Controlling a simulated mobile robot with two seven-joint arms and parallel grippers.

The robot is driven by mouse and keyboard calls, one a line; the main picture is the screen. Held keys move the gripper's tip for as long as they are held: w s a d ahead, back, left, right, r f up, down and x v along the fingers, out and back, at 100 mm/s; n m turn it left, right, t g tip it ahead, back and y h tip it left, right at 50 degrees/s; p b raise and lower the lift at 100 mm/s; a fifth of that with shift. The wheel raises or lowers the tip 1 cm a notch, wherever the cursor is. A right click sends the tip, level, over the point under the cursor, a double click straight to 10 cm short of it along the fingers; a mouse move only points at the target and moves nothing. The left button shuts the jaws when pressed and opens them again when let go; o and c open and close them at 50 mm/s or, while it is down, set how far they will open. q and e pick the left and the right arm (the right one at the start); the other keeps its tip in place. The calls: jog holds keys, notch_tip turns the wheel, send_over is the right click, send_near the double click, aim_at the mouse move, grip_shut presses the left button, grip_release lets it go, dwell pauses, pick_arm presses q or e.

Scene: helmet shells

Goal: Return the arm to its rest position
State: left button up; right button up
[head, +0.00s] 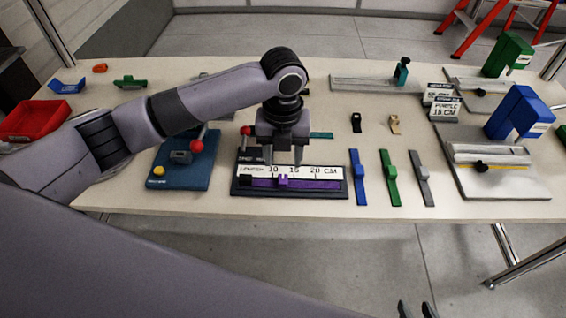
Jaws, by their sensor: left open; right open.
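My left arm reaches in from the left, across the table. My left gripper (284,158) points down over the dark measuring board (240,187). Its two fingers are apart, with nothing visible between them. A purple strap with a small slider (283,181) lies on the board, just below the fingertips in the picture. I cannot tell if the fingertips touch the board. My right gripper (416,309) shows only as two dark, separated fingertips at the bottom edge, in front of the table and low in the picture. It looks empty.
Blue (359,178), green (390,178) and grey (420,178) straps lie right of the board. A blue clamp fixture (519,113) stands at right, a green one (507,54) behind.

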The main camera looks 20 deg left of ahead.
pick_arm(q)
jog(key=shift+r, duration=0.1)
dwell(0.4)
jog(key=s+d+f+n, duration=0.1)
jog(key=s+d+f+n+h, duration=0.1)
jog(key=s+d, duration=0.1)
jog(key=s+d+f+n, duration=0.1)
jog(key=s+f, duration=0.1)
jog(key=shift+s+d+n+h, duration=0.15)
jog(key=shift+d+n+h, duration=0.15)
jog(key=shift+h, duration=0.1)
jog(key=s+d+f+n+t+h, duration=0.1)
jog(key=s+d+f+n+h, duration=0.1)
jog(key=s+n, duration=0.5)
jog(key=s+a+f+n+t+y, duration=0.25)
jog(key=s+a+n, duration=0.85)
jog(key=a+n, duration=0.7)
jog(key=w+d+f+n+t, duration=0.1)
jog(key=w+d+f+t, duration=0.3)
jog(key=f+t, duration=0.3)
jog(key=shift+w+d+f+n+h, duration=0.4)
jog(key=shift+w+f+h, duration=0.05)
jog(key=shift+w+f, duration=0.45)
